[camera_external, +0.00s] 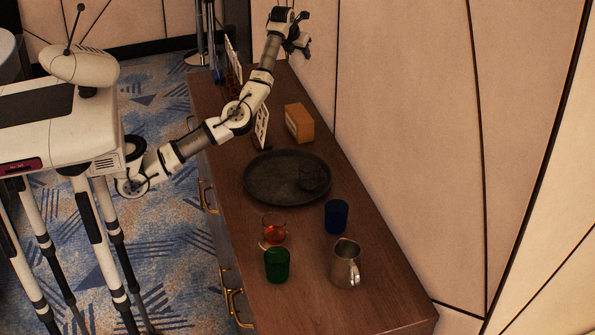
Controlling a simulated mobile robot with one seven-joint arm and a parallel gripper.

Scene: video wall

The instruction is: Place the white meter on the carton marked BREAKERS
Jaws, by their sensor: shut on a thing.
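My gripper (299,40) is at the end of my raised arm, above the far end of the wooden sideboard and close to the wall panels. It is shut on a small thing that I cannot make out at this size. I cannot pick out a white meter for certain. A small orange-brown box (299,123) stands on the sideboard near the wall, below and nearer than my gripper. It may be the carton, but I can read no BREAKERS marking on it.
On the sideboard (310,258) stand a white card (261,128), a round dark tray (262,190) with a dark glass (314,178), a red glass (274,229), a blue cup (336,217), a green glass (277,265) and a metal jug (345,265). Upright cards (233,62) stand at the far end.

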